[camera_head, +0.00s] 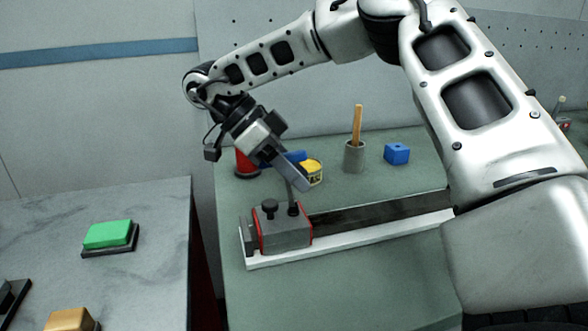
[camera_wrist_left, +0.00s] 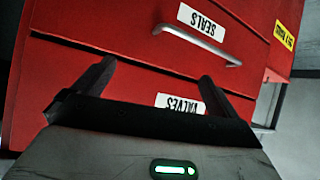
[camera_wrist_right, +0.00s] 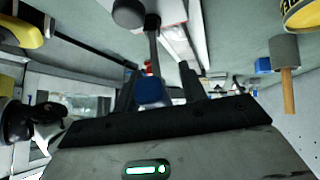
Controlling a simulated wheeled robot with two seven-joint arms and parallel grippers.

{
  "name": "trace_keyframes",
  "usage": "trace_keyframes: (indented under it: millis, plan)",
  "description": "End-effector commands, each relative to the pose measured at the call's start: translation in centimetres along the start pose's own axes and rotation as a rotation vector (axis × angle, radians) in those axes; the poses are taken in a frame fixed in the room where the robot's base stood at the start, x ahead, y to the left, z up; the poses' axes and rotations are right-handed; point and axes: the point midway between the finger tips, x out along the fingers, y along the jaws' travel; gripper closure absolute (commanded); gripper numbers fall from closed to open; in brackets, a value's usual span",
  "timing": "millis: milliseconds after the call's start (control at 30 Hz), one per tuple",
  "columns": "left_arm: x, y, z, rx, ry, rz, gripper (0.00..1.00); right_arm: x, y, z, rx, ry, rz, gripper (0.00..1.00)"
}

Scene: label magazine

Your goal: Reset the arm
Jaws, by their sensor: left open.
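A grey block with red edges (camera_head: 285,233) sits at the left end of a long white-edged rail on the green bench. A dark knob and a thin grey lever rise from its top. The lever's blue tip (camera_head: 290,158) is at my right gripper (camera_head: 284,170). In the right wrist view, the blue tip (camera_wrist_right: 151,92) lies between the fingers of my right gripper (camera_wrist_right: 158,78), nearer the left finger. The fingers stand apart with a gap beside the tip. My left gripper (camera_wrist_left: 153,85) is open and empty, before red drawers, outside the head view.
A grey cup with a wooden handle (camera_head: 355,154), a blue block (camera_head: 397,154), a yellow can (camera_head: 312,172) and a red can (camera_head: 246,164) stand behind the rail. A green block (camera_head: 108,234) sits on the left marble table. Red drawers (camera_wrist_left: 130,65) face my left wrist.

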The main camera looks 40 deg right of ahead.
Motion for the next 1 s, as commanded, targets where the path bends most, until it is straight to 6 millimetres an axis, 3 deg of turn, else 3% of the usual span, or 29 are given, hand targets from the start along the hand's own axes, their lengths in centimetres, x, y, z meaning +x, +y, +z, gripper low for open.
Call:
trace_keyframes:
  millis: [33,467,800,1000]
  plan:
    - [-0.2,0.3,0.8,-0.007,-0.025,0.007,0.02,-0.1,0.0,-0.1,0.000,-0.001,-0.001,0.59]
    - [-0.5,0.4,0.3,-0.009,-0.024,0.009,0.02,-0.6,0.1,-0.5,0.002,-0.001,-0.004,0.59]
    - [-3.7,0.7,-4.5,-0.008,-0.020,0.006,0.02,-4.7,1.2,-4.4,0.002,-0.001,-0.005,0.59]
    - [-3.4,1.1,-4.3,-0.113,-0.013,0.025,0.02,-1.9,-0.4,-3.4,0.074,-0.241,0.051,0.59]
